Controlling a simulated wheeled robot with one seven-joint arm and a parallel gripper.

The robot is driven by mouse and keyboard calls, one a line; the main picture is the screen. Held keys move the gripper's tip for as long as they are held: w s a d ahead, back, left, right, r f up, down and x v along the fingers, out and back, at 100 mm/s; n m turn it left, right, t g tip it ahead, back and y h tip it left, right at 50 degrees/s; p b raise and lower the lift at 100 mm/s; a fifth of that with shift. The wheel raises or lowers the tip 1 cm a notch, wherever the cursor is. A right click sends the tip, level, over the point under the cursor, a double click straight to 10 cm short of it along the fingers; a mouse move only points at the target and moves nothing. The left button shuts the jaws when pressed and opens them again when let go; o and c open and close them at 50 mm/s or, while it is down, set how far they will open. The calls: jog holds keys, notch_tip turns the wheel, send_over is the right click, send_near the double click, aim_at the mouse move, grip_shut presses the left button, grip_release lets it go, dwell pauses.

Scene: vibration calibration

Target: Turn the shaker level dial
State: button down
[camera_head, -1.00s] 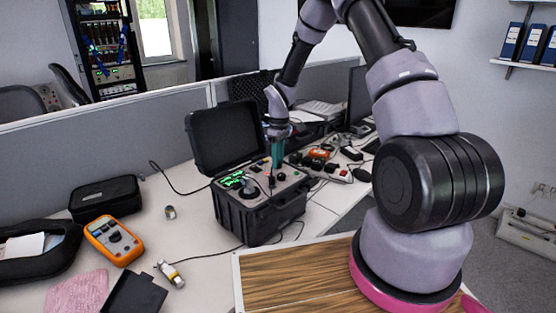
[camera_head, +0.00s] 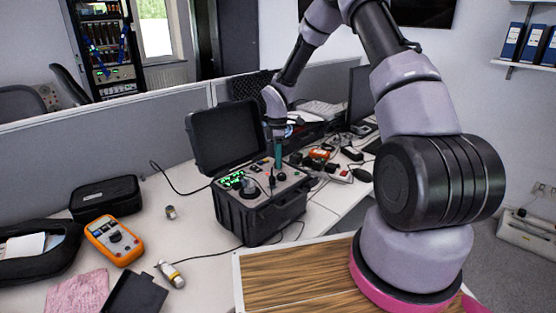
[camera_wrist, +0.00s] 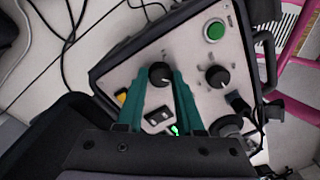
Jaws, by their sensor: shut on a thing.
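The calibration unit is a black case (camera_head: 262,217) with a grey control panel (camera_wrist: 195,48) and an open lid (camera_head: 222,137). In the wrist view a black dial (camera_wrist: 160,73) with a white mark sits between my teal fingertips. My gripper (camera_wrist: 160,82) points down at the panel and is shut on this dial. A second similar black dial (camera_wrist: 217,76) is just to the right, outside the fingers. I cannot read which one is labelled shaker level. In the head view my gripper (camera_head: 278,166) stands upright over the panel's back part, and the gripped dial is too small to make out.
A green button (camera_wrist: 214,31) and a black connector (camera_wrist: 238,103) are near the dials. An orange multimeter (camera_head: 114,241), a black pouch (camera_head: 104,198) and a small cylinder (camera_head: 171,274) lie on the table left of the case. Cables and power strips clutter the right.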

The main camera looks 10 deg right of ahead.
dwell(0.5)
jog(key=c, duration=0.5)
grip_release()
jog(key=shift+c, duration=0.2)
notch_tip(320, 180, up, 11)
jog(key=shift+w, duration=0.3)
jog(key=shift+f, duration=0.1)
